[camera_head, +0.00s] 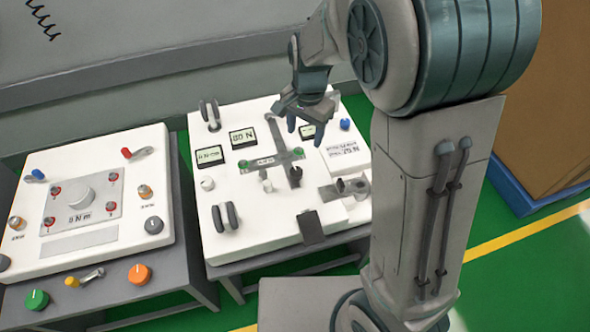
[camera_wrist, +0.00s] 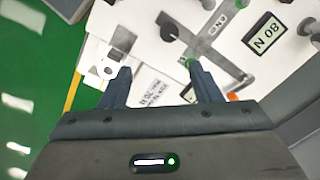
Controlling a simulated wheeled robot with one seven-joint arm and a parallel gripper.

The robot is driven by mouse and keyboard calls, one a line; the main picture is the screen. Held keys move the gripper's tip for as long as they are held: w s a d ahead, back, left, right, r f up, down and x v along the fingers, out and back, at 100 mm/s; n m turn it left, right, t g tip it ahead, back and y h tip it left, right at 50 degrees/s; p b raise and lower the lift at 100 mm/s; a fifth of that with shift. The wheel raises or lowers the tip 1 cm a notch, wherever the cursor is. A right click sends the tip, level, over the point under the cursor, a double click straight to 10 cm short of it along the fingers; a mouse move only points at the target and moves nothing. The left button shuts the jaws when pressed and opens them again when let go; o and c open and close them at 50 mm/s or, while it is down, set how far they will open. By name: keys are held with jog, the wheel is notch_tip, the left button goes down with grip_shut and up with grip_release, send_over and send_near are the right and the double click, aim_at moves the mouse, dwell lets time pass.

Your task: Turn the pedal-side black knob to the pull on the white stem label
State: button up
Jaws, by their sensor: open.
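The white panel (camera_head: 240,240) of the right cart carries a grey cross-shaped slotted plate (camera_head: 278,135). A dark flat pedal-like plate (camera_head: 311,228) hangs at the panel's front edge. I cannot tell for sure which knob is the pedal-side one, and no "pull" label is readable. My gripper (camera_head: 305,122) is open and empty above the panel's back right. In the wrist view its fingers (camera_wrist: 158,70) are apart, with a dark knob (camera_wrist: 168,26) beyond them.
Displays (camera_head: 243,137), a printed label (camera_head: 344,153), a blue knob (camera_head: 345,124) and a grey lever bracket (camera_head: 345,187) crowd the panel. Upright dark handles (camera_head: 225,216) stand at left. Another cart (camera_head: 90,200) is further left. A brown box (camera_head: 545,100) stands right.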

aim_at(296, 171)
jog(key=shift+m, duration=0.4)
jog(key=f+b, duration=0.1)
jog(key=f, duration=0.4)
jog(key=w+a+f+b, duration=0.1)
jog(key=f, duration=0.5)
jog(key=a+f+b, duration=0.1)
jog(key=f, duration=0.5)
jog(key=shift+w+f, duration=0.1)
jog(key=shift+w, duration=0.2)
jog(key=c, duration=1)
